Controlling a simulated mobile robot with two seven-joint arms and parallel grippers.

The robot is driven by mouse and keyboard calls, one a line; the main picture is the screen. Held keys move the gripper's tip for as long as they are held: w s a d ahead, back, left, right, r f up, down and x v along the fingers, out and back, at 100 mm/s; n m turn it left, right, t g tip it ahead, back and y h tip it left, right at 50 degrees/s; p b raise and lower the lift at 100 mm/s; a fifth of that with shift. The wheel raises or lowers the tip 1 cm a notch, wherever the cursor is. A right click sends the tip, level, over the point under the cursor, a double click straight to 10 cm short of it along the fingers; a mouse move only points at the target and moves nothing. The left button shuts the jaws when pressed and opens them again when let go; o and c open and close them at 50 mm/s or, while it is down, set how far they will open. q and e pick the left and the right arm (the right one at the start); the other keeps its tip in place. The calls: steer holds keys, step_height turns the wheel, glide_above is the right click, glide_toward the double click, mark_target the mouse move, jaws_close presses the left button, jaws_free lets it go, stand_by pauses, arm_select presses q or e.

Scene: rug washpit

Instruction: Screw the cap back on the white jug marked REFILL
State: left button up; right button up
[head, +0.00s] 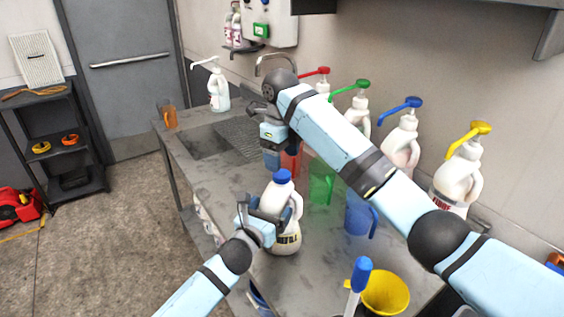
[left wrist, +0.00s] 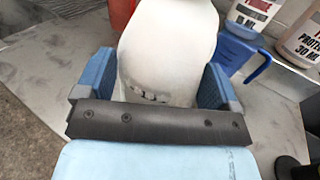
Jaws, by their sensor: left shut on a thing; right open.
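The white jug (head: 284,238) stands on the grey bench, near its front edge, with a dark-lettered label partly hidden by my left gripper. A blue cap (head: 283,176) sits on its mouth; I cannot tell how tight it is. My left gripper (head: 266,212) is shut around the jug's body. In the left wrist view the white jug body (left wrist: 168,50) fills the space between the blue fingers, and its top is out of frame. My right gripper (head: 272,158) is open, pointing down behind the jug, apart from the cap and beside the red measuring jug.
Red (head: 291,160), green (head: 321,182) and blue (head: 360,213) measuring jugs stand behind the white jug. Pump bottles, including a yellow-topped one (head: 456,185), line the wall. A yellow funnel (head: 385,293) and a blue-topped tool (head: 360,275) are at the front. A sink (head: 205,142) lies left.

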steer(key=shift+c, duration=0.4)
steer(key=n, duration=0.5)
steer(key=shift+a+r, duration=0.2)
steer(key=shift+r, duration=0.1)
steer(key=n, duration=0.5)
steer(key=shift+a+r, duration=0.1)
steer(key=shift+r, duration=0.15)
steer(key=n, duration=0.4)
steer(key=shift+a+r, duration=0.1)
steer(key=shift+r, duration=0.1)
steer(key=n, duration=0.6)
steer(key=shift+r+n, duration=0.3)
steer(key=shift+n, duration=0.1)
steer(key=n, duration=0.4)
steer(key=shift+r+n, duration=0.15)
steer(key=shift+n, duration=0.15)
steer(key=n, duration=0.4)
steer(key=shift+r, duration=0.1)
steer(key=n, duration=0.6)
steer(key=shift+d+r+n, duration=0.15)
steer(key=shift+d+n, duration=0.05)
steer(key=shift+n, duration=0.1)
steer(key=n, duration=0.4)
steer(key=shift+d+r+n, duration=0.1)
steer(key=shift+n, duration=0.3)
